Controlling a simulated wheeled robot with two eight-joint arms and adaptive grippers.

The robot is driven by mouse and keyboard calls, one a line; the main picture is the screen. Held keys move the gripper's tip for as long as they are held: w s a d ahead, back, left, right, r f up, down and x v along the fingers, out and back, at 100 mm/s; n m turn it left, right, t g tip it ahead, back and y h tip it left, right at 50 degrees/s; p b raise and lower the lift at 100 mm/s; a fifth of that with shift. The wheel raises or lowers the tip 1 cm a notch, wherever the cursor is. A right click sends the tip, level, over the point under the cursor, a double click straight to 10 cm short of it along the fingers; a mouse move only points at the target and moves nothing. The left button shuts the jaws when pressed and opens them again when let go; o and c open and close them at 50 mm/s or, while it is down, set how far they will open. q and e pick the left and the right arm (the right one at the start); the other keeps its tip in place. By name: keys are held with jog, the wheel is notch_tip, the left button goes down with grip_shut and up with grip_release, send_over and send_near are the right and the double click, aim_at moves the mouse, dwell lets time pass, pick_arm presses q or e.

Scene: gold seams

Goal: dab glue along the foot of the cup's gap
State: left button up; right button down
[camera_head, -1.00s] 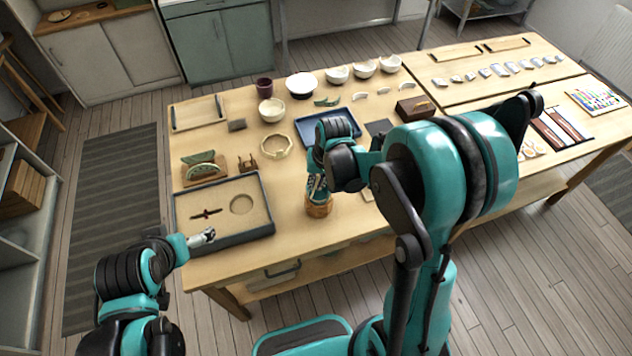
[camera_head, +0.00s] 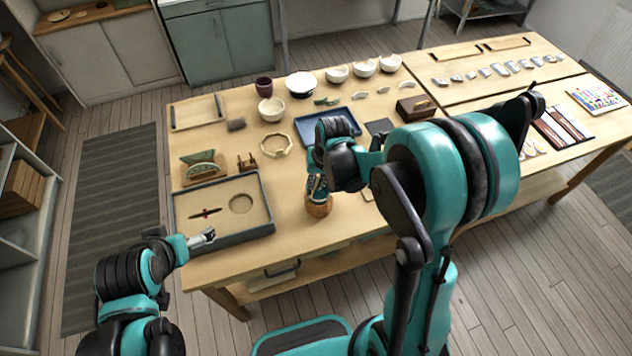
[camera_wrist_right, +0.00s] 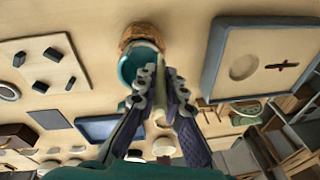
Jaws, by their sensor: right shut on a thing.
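The teal cup (camera_wrist_right: 130,66) sits in a round cork ring (camera_wrist_right: 141,37) in the right wrist view. In the head view the cork ring (camera_head: 319,208) is near the table's front edge, with my right gripper (camera_head: 318,190) right above it, hiding most of the cup. In the wrist view my right gripper (camera_wrist_right: 163,84) is shut on a slim cream-coloured tool (camera_wrist_right: 160,108), its tip close to the cup's rim side. I cannot tell whether it touches, and the gap's foot is hidden. My left gripper (camera_head: 203,239) hangs by the grey tray's front corner, apart from the cup; its jaw state is unclear.
A grey-rimmed tray (camera_head: 256,232) with a sand-coloured bed lies left of the cup. A blue tray (camera_head: 350,117), a pale ring (camera_head: 277,146) and several bowls stand behind. A dark wooden box (camera_head: 416,107) is farther right. Bare tabletop lies between cup and grey tray.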

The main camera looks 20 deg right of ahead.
jog(key=shift+r, duration=0.2)
dwell(0.3)
jog(key=shift+s+d+r, duration=0.1)
jog(key=shift+s+d, duration=0.65)
jog(key=shift+f+b, duration=0.35)
dwell(0.9)
jog(key=shift+r, duration=0.25)
jog(key=shift+d, duration=0.1)
jog(key=shift+s+d+r, duration=0.1)
jog(key=shift+s+d, duration=0.1)
jog(key=shift+d, duration=0.7)
jog(key=shift+f+b, duration=0.3)
dwell(0.9)
